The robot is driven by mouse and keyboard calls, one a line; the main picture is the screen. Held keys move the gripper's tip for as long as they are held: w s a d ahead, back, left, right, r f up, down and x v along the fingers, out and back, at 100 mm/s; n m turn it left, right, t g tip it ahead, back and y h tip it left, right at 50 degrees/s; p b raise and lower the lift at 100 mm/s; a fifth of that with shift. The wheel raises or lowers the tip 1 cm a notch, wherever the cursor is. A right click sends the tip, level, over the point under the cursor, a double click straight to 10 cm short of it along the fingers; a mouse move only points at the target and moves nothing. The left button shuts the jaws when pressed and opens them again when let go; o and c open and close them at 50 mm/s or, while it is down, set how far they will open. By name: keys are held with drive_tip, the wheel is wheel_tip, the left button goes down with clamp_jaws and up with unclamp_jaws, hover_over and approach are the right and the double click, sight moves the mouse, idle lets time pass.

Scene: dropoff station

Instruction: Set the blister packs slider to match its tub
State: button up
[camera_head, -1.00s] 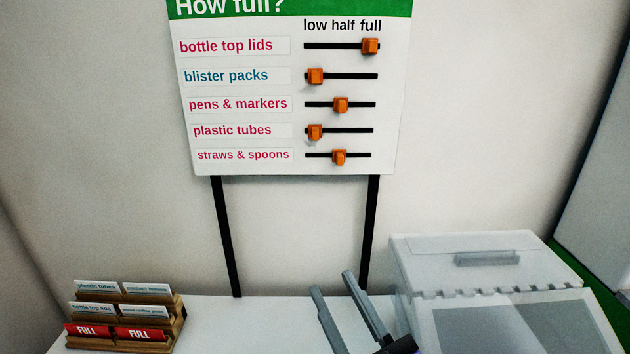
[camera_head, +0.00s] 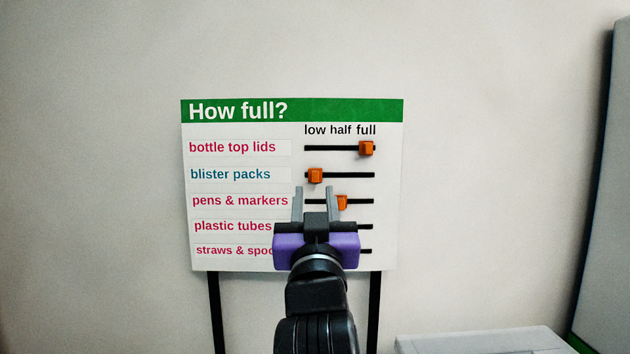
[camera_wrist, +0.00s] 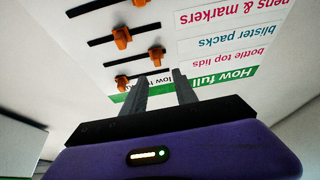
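The blister packs slider is an orange knob (camera_head: 315,175) at the low end of its black track, on the white "How full?" board (camera_head: 392,225). My gripper (camera_head: 314,190) is purple with grey fingers. It is open and empty, pointing at the board, with its fingertips just below the blister packs knob in the head view. I cannot tell how far they are from the board. The wrist view shows the board upside down, with the fingers (camera_wrist: 160,80) apart and the blister packs knob (camera_wrist: 156,55) close to the fingertips. No tub shows in any view now.
The bottle top lids knob (camera_head: 367,148) is at full. The pens & markers knob (camera_head: 341,202) is near half, right of my fingers. My arm hides the lower sliders. A pale container (camera_head: 480,342) stands at the lower right.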

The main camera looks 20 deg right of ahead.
sight(315, 177)
drive_tip(key=x, duration=0.2)
drive_tip(key=p+x, duration=0.1)
drive_tip(key=x, duration=0.2)
drive_tip(key=p+x, duration=0.1)
drive_tip(key=x, duration=0.1)
drive_tip(key=shift+w+d+f, duration=0.2)
drive_tip(key=shift+w+d, duration=0.1)
drive_tip(key=shift+w, duration=0.1)
clamp_jaws()
idle(1.2)
